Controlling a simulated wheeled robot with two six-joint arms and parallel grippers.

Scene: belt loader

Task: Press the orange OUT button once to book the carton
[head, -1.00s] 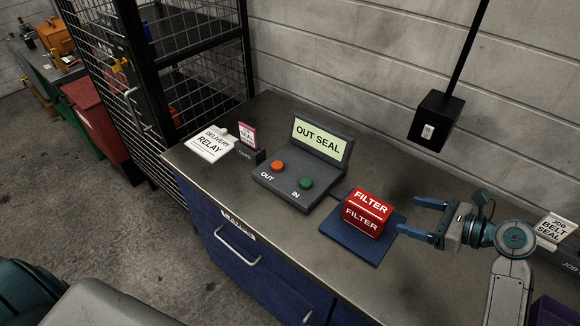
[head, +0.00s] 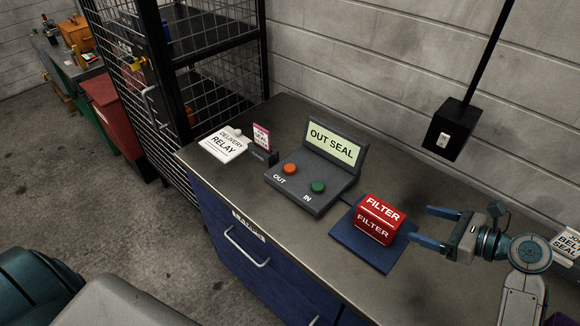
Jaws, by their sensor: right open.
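The orange OUT button (head: 290,169) is on the left of a dark grey console (head: 300,192) on the bench. The green IN button (head: 318,187) is to its right. The console's screen (head: 334,143) reads "OUT SEAL". A red carton (head: 378,218) marked "FILTER" sits on a blue mat (head: 348,237) to the right of the console. My right gripper (head: 422,227) is open and empty just right of the carton, with its fingers pointing left towards it. A small gap shows between fingers and carton. My left gripper is not in view.
A black box on a pole (head: 451,130) hangs behind the carton. A mesh cage (head: 165,75) stands at the left. The front bench strip is clear.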

